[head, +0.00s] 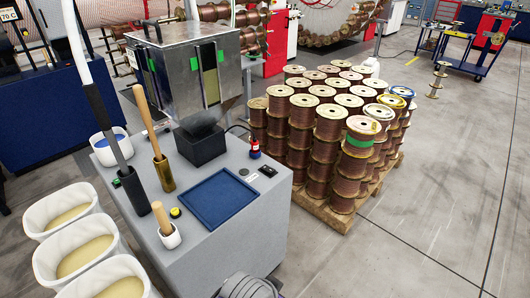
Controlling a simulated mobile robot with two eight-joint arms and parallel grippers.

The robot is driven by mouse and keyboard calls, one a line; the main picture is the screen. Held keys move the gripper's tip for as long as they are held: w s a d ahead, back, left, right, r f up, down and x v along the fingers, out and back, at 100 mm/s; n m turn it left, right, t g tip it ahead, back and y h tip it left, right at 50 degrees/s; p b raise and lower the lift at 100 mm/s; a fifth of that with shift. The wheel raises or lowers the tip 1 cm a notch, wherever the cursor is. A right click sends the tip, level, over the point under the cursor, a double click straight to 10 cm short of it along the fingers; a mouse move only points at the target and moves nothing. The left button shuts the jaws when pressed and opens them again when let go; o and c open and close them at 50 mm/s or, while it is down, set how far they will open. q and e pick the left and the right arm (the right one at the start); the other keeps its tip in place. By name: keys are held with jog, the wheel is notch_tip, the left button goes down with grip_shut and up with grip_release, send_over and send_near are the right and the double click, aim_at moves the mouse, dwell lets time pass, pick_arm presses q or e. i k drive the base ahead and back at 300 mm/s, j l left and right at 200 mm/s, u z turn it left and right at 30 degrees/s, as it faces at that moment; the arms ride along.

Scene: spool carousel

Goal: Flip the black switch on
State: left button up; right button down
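A small black switch (267,171) sits on the top of the grey cabinet (235,238), near its right edge. It is too small to tell its position. A small white label (251,177) and a round dark button (244,172) are beside it. Neither of my grippers can be made out in the head view. A grey ribbed part (248,288) shows at the bottom edge; I cannot tell what it belongs to.
The cabinet top holds a blue tray (220,199), a black box (201,145), wooden-handled tools (160,170) and a red bottle (255,149). White tubs (52,258) stand at left. A pallet of copper spools (338,215) stands at right.

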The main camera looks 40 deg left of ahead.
aim_at(269, 170)
jog(key=i+j+u, duration=0.45)
jog(key=i+u, duration=0.4)
jog(key=i+j, duration=0.05)
